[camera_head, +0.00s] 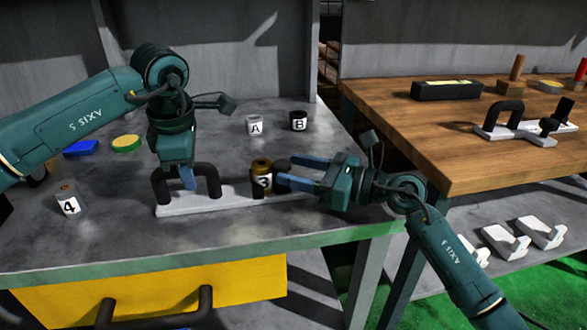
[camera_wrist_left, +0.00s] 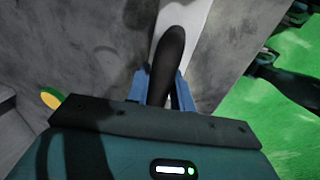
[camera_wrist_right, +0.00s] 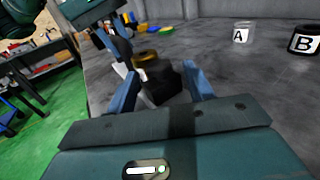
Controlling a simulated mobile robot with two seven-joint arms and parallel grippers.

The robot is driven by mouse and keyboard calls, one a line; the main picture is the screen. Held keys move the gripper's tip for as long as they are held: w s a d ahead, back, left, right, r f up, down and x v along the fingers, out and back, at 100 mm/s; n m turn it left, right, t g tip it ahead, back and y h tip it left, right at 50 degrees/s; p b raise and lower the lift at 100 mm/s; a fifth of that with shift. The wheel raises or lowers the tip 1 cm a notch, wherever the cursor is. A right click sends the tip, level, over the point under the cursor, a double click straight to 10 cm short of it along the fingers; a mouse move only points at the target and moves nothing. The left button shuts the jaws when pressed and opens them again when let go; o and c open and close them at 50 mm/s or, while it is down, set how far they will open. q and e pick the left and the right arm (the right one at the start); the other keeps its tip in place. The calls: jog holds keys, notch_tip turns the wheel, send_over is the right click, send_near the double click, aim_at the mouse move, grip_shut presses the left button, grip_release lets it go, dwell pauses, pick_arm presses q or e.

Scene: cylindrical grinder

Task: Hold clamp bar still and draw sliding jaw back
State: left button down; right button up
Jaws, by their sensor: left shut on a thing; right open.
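The white clamp bar (camera_head: 225,200) lies along the front of the grey metal table. A black arched handle (camera_head: 212,176) stands at its left end. My left gripper (camera_head: 188,180) is shut on this handle, which also shows between its fingers in the left wrist view (camera_wrist_left: 167,65). A brass-topped cylinder marked 3 (camera_head: 261,172) sits on the bar, with black jaw parts (camera_head: 281,180) beside it. My right gripper (camera_head: 300,170) is open, its blue fingers pointing left at the dark jaw piece. In the right wrist view that dark piece (camera_wrist_right: 165,82) lies ahead between the fingers.
Cylinders A (camera_head: 254,126), B (camera_head: 298,121) and 4 (camera_head: 69,204) stand on the table, with a green-yellow disc (camera_head: 126,142) and a blue block (camera_head: 81,148). A wooden bench (camera_head: 390,100) on the right holds a similar clamp (camera_head: 520,128). A yellow drawer (camera_head: 240,280) is below.

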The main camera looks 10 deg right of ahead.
jog(key=shift+w+a, duration=0.3)
jog(key=shift+a, duration=0.2)
grip_shut()
dwell(0.3)
